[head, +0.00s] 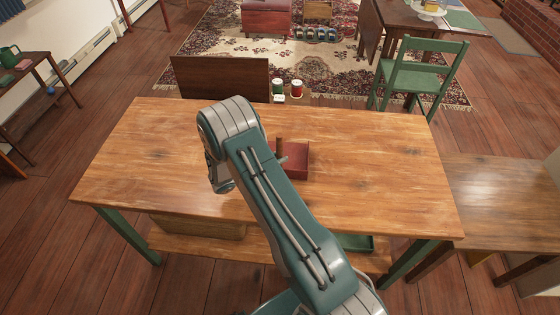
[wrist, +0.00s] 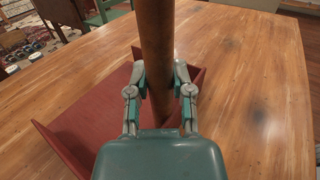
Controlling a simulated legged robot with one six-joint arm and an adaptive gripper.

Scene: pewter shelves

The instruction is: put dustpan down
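The dustpan has a dark red pan (head: 295,161) and a brown wooden handle (head: 279,148). In the head view it is over the middle of the wooden table (head: 385,165), partly hidden by my arm. In the wrist view the red pan (wrist: 88,128) lies low over the tabletop, and the round handle (wrist: 157,40) rises upright. My gripper (wrist: 159,75) has one finger on each side of the handle, closed against it. I cannot tell whether the pan touches the table. My fingers are hidden in the head view.
The tabletop is otherwise clear. A white-and-green can (head: 278,90) and a red can (head: 296,89) stand beyond its far edge, by a dark wooden panel (head: 222,78). A green chair (head: 420,75) is at the back right. A lower wooden bench (head: 505,200) adjoins on the right.

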